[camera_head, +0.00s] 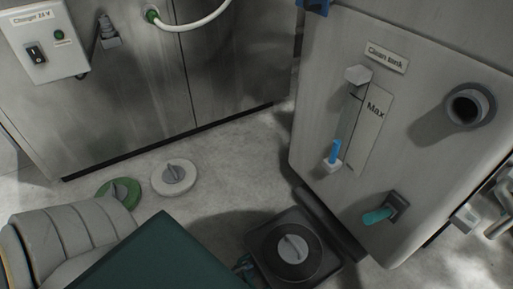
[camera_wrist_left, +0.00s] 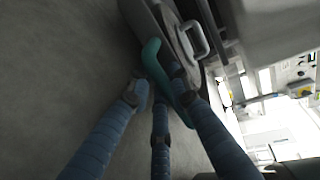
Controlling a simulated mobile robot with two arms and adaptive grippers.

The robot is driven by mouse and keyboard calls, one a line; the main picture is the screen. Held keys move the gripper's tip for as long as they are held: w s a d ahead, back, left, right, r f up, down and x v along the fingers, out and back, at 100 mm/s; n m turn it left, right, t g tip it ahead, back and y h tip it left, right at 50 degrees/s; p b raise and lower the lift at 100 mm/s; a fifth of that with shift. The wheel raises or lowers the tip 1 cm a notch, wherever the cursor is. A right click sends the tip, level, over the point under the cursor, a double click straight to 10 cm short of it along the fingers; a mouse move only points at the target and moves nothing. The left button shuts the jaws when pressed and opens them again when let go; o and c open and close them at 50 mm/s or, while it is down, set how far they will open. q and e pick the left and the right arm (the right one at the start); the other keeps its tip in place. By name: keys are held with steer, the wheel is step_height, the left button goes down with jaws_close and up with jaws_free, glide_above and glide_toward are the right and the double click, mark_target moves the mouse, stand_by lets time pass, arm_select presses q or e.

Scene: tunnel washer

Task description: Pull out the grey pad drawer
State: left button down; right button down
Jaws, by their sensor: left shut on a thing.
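The grey pad drawer (camera_head: 262,227) is a dark grey tray standing out from the foot of the clean tank unit, with a round dark pad (camera_head: 272,262) and a grey knob (camera_head: 293,248) in it. In the left wrist view the drawer's side wall (camera_wrist_left: 147,18) runs along the top. A curved teal handle (camera_wrist_left: 152,60) stands at its edge. My left gripper (camera_wrist_left: 158,92) has its blue-sleeved fingers closed around this handle. In the head view the grasp is mostly hidden behind a dark green block. My right gripper is not in view.
The clean tank unit (camera_head: 320,75) stands at the right, with a teal lever (camera_head: 377,215) and a grey port (camera_head: 468,106). A white pad (camera_head: 160,182) and a green pad (camera_head: 128,184) lie on the floor. A charger cabinet (camera_head: 150,85) stands behind. Floor between is clear.

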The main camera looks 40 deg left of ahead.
arm_select(q)
steer(key=shift+s+a, duration=0.25)
steer(key=shift+s, duration=0.45)
steer(key=c, duration=1.6)
jaws_free()
steer(key=shift+c, duration=0.2)
steer(key=v, duration=1.2)
steer(key=shift+s, duration=0.1)
